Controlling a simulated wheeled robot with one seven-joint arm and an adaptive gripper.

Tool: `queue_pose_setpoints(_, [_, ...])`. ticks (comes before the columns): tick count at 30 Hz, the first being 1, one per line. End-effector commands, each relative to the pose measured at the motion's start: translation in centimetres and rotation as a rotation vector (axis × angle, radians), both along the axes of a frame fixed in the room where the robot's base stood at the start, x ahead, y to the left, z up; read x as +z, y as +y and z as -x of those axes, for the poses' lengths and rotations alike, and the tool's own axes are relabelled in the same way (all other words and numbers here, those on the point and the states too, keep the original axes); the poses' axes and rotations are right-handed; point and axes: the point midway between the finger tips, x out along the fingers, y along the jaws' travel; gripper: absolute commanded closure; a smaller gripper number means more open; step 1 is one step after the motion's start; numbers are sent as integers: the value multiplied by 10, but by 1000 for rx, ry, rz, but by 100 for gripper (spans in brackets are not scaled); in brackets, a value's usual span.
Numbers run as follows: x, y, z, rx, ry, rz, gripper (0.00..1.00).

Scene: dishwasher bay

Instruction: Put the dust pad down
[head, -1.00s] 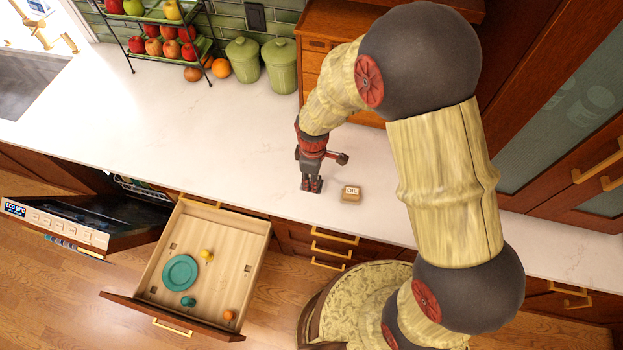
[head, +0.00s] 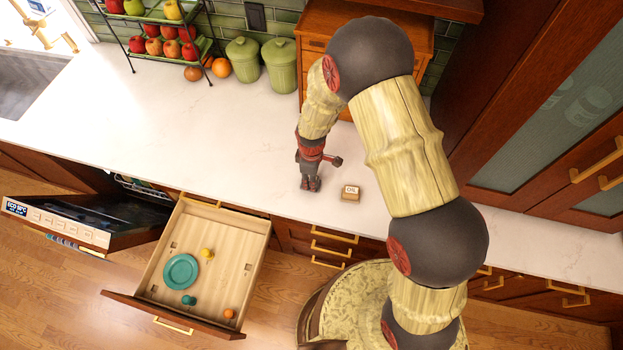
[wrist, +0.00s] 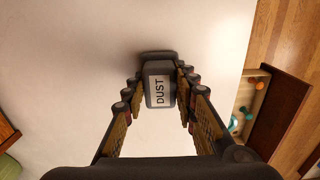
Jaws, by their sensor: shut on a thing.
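The dust pad (wrist: 158,90) is a dark grey block with a white label reading DUST. In the wrist view it sits between the two fingers of my gripper (head: 311,185), which is shut on it. In the head view my gripper points down over the white countertop (head: 250,150), close to its surface. There the pad is small and dark, and I cannot tell it clearly from the fingertips. I cannot tell whether the pad touches the counter.
A tan block labelled OIL (head: 350,194) sits on the counter just right of my gripper. Green canisters (head: 279,65) and a fruit rack (head: 150,30) stand at the back. An open drawer (head: 215,240) holds a teal plate (head: 181,272). The counter left of my gripper is clear.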

Motion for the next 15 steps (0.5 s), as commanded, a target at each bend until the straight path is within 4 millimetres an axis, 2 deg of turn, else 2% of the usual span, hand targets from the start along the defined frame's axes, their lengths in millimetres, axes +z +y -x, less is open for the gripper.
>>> queue_pose_setpoints(5, [-4, 0, 0, 0, 0, 0, 96])
queue_pose_setpoints(6, [-4, 0, 0, 0, 0, 0, 71])
queue_pose_setpoints(15, [-3, 0, 1, 0, 1, 1, 54])
